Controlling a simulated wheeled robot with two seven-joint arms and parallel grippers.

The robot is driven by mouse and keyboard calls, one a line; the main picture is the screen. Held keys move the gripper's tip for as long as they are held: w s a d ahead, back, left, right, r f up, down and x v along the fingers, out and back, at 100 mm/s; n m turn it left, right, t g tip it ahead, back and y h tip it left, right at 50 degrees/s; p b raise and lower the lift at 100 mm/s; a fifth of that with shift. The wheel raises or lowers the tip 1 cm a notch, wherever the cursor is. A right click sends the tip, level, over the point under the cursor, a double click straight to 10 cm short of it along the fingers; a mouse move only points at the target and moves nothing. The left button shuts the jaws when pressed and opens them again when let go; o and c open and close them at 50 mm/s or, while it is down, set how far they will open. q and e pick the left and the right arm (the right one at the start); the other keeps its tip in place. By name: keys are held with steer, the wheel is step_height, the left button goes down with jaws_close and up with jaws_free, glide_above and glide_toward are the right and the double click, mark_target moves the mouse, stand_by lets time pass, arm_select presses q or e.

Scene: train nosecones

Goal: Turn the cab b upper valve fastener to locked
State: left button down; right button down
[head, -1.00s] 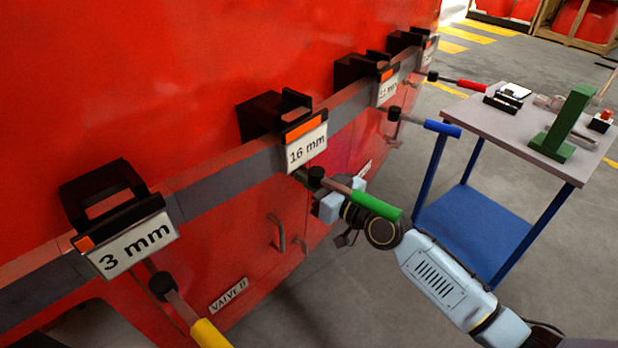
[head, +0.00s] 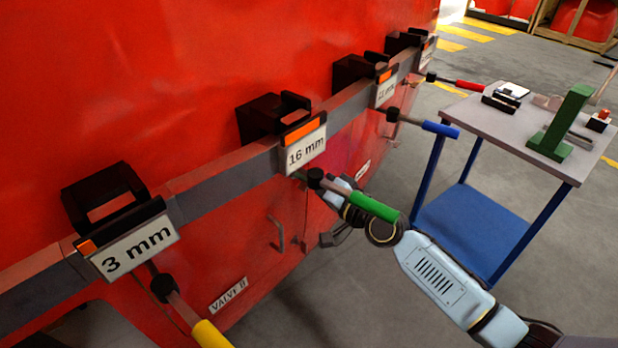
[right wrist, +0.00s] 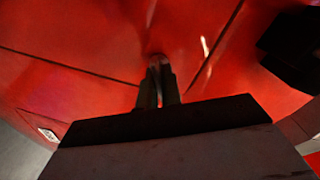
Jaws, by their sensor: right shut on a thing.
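My right gripper's wrist (head: 337,192) is against the red cab side, partly behind a green-handled tool; its fingertips are hidden there. In the right wrist view the two dark fingers (right wrist: 159,84) are closed around a small fastener (right wrist: 157,59) on the red panel, mostly covered by the fingertips. I cannot tell whether the fastener is locked. A "VALVE B" label (head: 228,295) is on the lower red panel, left of a grey handle (head: 276,234). My left gripper is not in view.
A rail (head: 225,188) with black holders and size labels crosses the cab front. Tools with yellow (head: 210,334), green (head: 374,206), blue (head: 440,129) and red (head: 470,85) handles stick out below it. A blue-legged table (head: 525,143) stands at right.

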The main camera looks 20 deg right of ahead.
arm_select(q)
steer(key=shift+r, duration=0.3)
arm_select(e)
steer(key=m, duration=0.6)
steer(key=shift+f, duration=0.1)
arm_select(q)
steer(key=shift+p, duration=0.3)
arm_select(e)
steer(key=c, duration=1.6)
jaws_free()
